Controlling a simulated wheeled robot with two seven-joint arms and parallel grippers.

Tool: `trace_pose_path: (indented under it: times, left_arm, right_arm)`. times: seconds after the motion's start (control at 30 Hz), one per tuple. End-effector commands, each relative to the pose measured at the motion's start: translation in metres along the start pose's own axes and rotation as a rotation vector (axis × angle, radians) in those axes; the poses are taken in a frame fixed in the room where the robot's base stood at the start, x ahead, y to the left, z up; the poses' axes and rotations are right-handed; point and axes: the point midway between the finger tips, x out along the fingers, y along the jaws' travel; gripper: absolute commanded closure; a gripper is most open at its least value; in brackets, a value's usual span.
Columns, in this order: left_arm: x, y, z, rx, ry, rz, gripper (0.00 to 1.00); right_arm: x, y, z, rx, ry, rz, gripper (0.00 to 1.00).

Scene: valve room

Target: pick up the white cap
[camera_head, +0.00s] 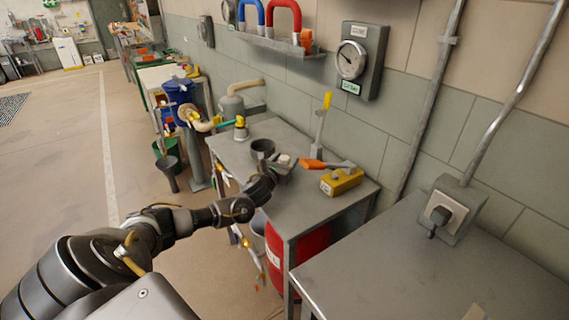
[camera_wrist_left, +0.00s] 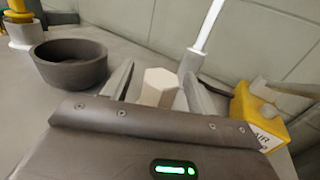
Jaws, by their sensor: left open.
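The white cap (camera_head: 284,158) is a small pale piece on the grey metal table (camera_head: 314,208). In the left wrist view the white cap (camera_wrist_left: 158,88) looks six-sided and stands between the two fingers of my left gripper (camera_wrist_left: 159,78). The fingers are open, with a gap visible on each side of the cap. Its lower part is hidden by my gripper body. In the head view my left gripper (camera_head: 277,163) is low over the table, at the cap. My right gripper is in neither view.
A dark bowl (camera_head: 262,147) stands just left of the cap. An orange-handled tool (camera_head: 325,165) and a yellow box (camera_head: 341,182) lie to the right. A grey lever with a yellow end (camera_head: 321,118) stands behind. The front right table (camera_head: 440,275) is mostly clear.

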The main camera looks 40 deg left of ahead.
Motion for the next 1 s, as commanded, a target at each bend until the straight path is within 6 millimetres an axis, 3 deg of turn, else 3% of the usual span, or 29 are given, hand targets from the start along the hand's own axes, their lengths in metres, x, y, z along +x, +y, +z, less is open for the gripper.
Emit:
trace_pose_path:
  times: [0.3, 0.67, 1.0]
  left_arm:
    - [0.0052, -0.0003, -0.0006, 0.0, 0.001, -0.001, 0.44]
    - [0.005, -0.0002, -0.0003, 0.0, 0.001, 0.0, 0.9]
    - [0.0051, 0.0, 0.0042, 0.0, -0.001, -0.001, 0.9]
  right_arm:
    - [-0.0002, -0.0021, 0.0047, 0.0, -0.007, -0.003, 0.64]
    - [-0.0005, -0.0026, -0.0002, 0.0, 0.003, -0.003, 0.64]
    - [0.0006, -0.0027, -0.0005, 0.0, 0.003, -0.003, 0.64]
